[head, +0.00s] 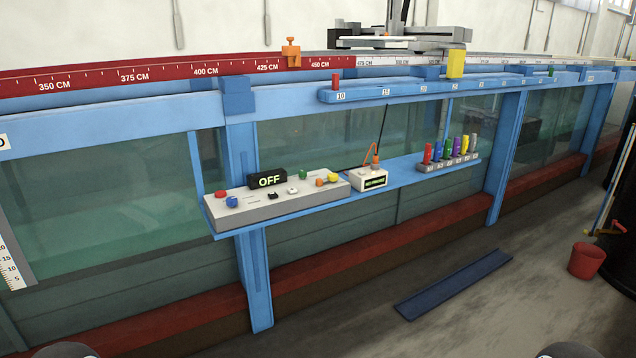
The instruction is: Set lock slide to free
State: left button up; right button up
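I cannot single out a lock slide or a "free" mark with certainty. A grey carriage (399,38) sits on the rails at the top, with a yellow block (456,63) at its front right. An orange clamp-like piece (291,52) stands on the red scale rail left of it. A grey control box (275,203) on the blue shelf has several coloured knobs and a display (267,180) reading OFF. Neither gripper shows. Only dark rounded parts, apparently mine, show at the bottom edge.
A white box (368,180) with an orange plug and cable stands beside the control box. Several coloured pegs stand in a grey rack (448,165). A numbered blue bar (362,95) runs above. A blue plank (453,284) and red bucket (587,261) are on the floor.

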aim_at(319, 182)
jog(key=u, duration=0.05)
jog(key=k, duration=0.6)
jog(key=z, duration=0.7)
jog(key=i, duration=2.45)
jog(key=u, duration=1)
jog(key=i, duration=0.75)
jog(key=u, duration=0.45)
jog(key=k, duration=0.8)
jog(key=u, duration=0.35)
jog(key=i, duration=0.1)
jog(key=z, duration=0.15)
